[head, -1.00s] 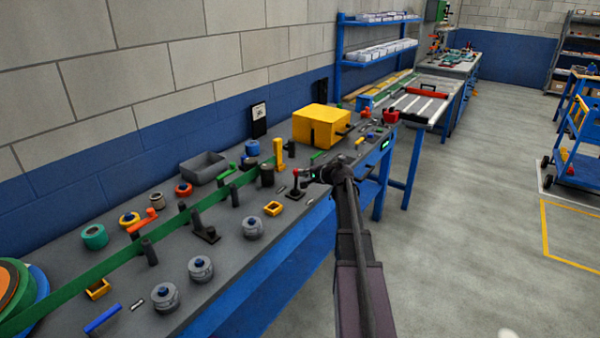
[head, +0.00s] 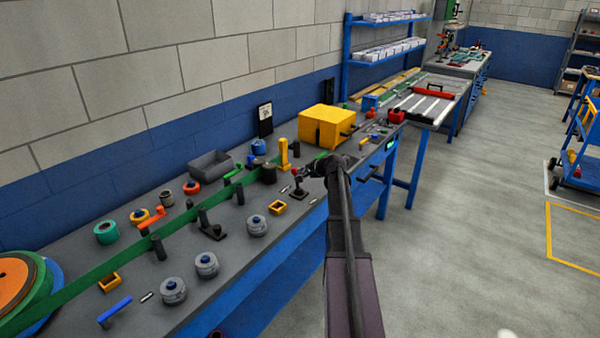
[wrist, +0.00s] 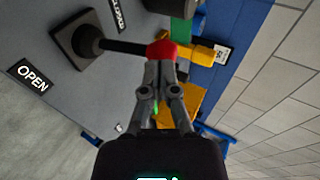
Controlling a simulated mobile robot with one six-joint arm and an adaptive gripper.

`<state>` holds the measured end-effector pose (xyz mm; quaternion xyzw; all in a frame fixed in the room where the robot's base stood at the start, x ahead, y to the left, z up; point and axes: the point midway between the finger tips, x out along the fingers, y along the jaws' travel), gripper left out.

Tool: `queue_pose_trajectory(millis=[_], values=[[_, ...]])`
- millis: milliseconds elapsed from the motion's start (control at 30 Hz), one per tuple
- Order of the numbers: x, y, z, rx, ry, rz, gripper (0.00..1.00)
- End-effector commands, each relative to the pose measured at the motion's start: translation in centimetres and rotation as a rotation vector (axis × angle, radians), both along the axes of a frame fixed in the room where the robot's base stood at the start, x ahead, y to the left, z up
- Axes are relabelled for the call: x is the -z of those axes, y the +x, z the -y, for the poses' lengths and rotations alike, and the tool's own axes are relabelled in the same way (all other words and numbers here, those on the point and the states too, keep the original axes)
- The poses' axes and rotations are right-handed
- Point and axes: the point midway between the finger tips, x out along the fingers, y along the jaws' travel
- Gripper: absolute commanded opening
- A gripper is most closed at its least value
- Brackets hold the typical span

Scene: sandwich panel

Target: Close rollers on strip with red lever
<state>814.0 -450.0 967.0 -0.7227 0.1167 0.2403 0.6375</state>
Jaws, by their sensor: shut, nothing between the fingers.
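The red-knobbed lever (head: 297,172) stands on a dark base on the bench, in front of the green strip (head: 120,262). In the wrist view its red knob (wrist: 161,48) sits at the end of a black shaft on a square base. My gripper (head: 308,171) is shut and empty. Its fingertips (wrist: 160,66) are right at the knob, at its near side; I cannot tell whether they touch it. The strip runs past dark rollers (head: 268,173) behind the lever. The gap between the rollers is not clear.
An OPEN label (wrist: 33,76) and a partly cut-off label (wrist: 118,12) lie beside the lever base. A yellow box (head: 325,128) stands beyond. A yellow post (head: 284,154), a yellow square ring (head: 277,208) and grey spools (head: 257,226) are near the lever.

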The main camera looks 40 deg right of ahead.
Motion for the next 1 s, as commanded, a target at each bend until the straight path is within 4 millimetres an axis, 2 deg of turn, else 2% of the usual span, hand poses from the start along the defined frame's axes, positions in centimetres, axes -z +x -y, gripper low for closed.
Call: queue_pose_trajectory(millis=[500, 1000], values=[[0.7, -1.6, 1.2, 0.009, 0.000, 0.001, 0.00], [0.6, -1.8, 1.2, 0.009, 0.000, 0.001, 0.00]])
